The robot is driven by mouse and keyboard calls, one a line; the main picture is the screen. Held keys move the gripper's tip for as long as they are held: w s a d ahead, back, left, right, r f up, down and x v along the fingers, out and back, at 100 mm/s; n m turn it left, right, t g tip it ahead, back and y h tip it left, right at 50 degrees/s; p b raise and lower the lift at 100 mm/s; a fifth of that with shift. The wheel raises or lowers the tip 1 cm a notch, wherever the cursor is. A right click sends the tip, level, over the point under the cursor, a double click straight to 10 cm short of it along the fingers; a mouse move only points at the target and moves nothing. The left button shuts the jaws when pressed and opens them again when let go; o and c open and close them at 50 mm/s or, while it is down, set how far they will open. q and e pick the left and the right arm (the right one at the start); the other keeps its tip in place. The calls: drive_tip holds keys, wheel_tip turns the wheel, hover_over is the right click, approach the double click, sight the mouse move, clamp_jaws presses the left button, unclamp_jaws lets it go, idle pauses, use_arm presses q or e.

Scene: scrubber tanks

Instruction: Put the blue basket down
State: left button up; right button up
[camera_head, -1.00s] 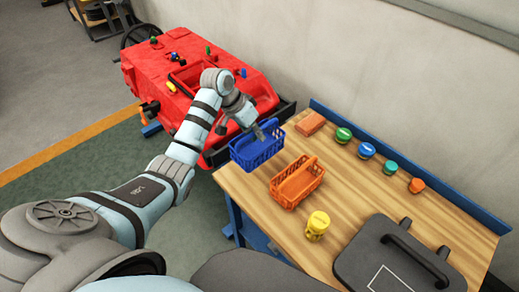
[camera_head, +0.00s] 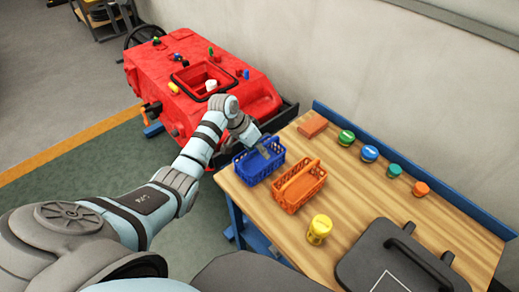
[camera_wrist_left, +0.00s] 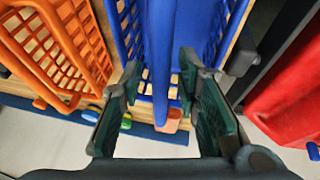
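The blue basket (camera_head: 243,172) stands at the left end of the wooden workbench (camera_head: 345,215), beside the orange basket (camera_head: 310,190). It looks upright and appears to rest on the bench top. My left gripper (camera_head: 262,149) is over it at the handle. In the left wrist view the blue handle (camera_wrist_left: 161,50) runs between the two fingers of my left gripper (camera_wrist_left: 160,80). The fingers are spread, with a gap showing on each side of the handle. The underside of the basket is hidden. My right gripper is not in view.
A red machine (camera_head: 155,70) with an open hatch stands behind the bench's left end. A brick-coloured block (camera_head: 312,124), several coloured lidded jars, a yellow jar (camera_head: 319,229) and a dark case (camera_head: 390,262) are on the bench. Clear bench lies right of the orange basket.

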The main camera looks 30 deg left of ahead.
use_arm(q)
drive_tip(key=shift+r, duration=0.2)
drive_tip(key=p+v, duration=0.1)
drive_tip(key=v, duration=1.1)
drive_tip(key=shift+f, duration=0.1)
